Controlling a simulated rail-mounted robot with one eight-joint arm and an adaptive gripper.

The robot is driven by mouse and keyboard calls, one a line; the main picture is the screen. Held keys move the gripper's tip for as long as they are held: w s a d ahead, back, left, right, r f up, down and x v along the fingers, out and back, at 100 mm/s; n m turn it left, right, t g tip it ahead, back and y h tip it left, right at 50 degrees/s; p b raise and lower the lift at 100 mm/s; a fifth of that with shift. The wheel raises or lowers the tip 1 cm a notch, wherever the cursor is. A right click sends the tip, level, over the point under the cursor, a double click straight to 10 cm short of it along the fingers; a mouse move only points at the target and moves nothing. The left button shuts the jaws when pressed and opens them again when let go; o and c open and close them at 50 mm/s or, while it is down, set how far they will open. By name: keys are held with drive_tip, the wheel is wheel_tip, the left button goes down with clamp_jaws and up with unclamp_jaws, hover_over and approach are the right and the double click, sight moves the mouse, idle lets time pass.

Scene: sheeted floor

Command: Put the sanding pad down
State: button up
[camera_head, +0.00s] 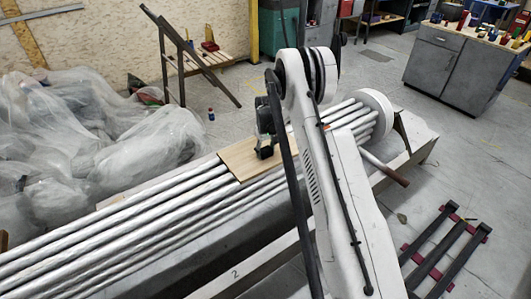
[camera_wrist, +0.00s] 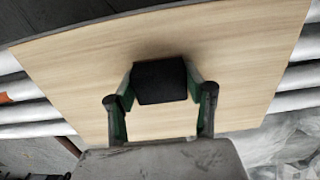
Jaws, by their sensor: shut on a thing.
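The sanding pad is a small black block (camera_wrist: 160,82) in the wrist view. My gripper (camera_wrist: 160,92) is shut on it, with one green-lined finger at each side. Behind the pad is a pale wooden board (camera_wrist: 245,60), which lies across the white pipes. A dark shade shows on the board around the pad; I cannot tell whether the pad touches it. In the head view my gripper (camera_head: 265,152) is low over the board (camera_head: 240,158), and the pad is hidden there or too small to make out.
Long white pipes (camera_head: 120,222) lie side by side under the board. Plastic-wrapped bundles (camera_head: 90,130) fill the left. A dark slatted frame with red parts (camera_head: 445,250) lies on the floor at right. A grey cabinet (camera_head: 455,70) with items on top stands at back right.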

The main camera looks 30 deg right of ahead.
drive_tip(key=shift+r, duration=0.1)
drive_tip(key=o, duration=1.3)
drive_tip(key=shift+o, duration=0.2)
wheel_tip(320, 180, up, 12)
drive_tip(key=p, duration=0.2)
wheel_tip(320, 180, up, 14)
drive_tip(key=t, duration=0.1)
hover_over(265, 149)
drive_tip(key=s+a, duration=0.5)
drive_tip(key=a, duration=0.1)
drive_tip(key=s+a+r+t, duration=0.2)
drive_tip(key=s+a+r, duration=0.5)
drive_tip(key=s+r, duration=0.4)
drive_tip(key=s+a+r+t, duration=0.1)
drive_tip(key=s+a, duration=0.2)
drive_tip(key=s, duration=0.5)
drive_tip(key=s+a+m+t, duration=0.1)
drive_tip(key=s+a, duration=0.2)
drive_tip(key=s, duration=0.6)
drive_tip(key=s+a+r+t, duration=0.1)
drive_tip(key=s+a+t, duration=0.1)
drive_tip(key=s, duration=0.7)
drive_tip(key=shift+a+r, duration=0.3)
drive_tip(key=shift+a, duration=0.45)
